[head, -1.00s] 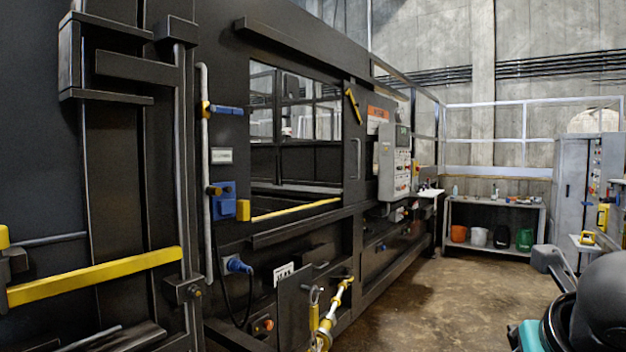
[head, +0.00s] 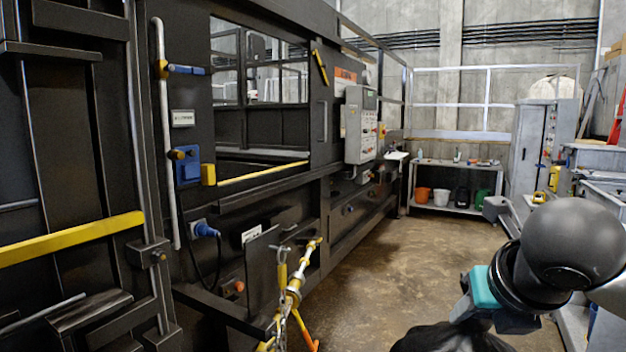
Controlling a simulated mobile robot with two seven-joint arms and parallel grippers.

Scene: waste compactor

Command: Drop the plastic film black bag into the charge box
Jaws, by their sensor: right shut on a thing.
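My right gripper (head: 476,312) is at the bottom right of the head view, below my dark rounded arm link. It is shut on the black bag (head: 450,338), whose dark top shows at the bottom edge; the rest of the bag is cut off. The charge box opening (head: 262,174) is in the side of the dark compactor at the centre left, with a yellow strip along its lower edge. The gripper and bag are well to the right of it and lower in the picture. The inside floor of the box is hidden. My left gripper is out of view.
A yellow and orange stand with a chain (head: 292,292) and a dark plate (head: 263,270) stick out below the opening. A control box (head: 361,125) is on the compactor's side. A bench (head: 455,165) with buckets stands behind. The brown floor (head: 400,248) between is clear.

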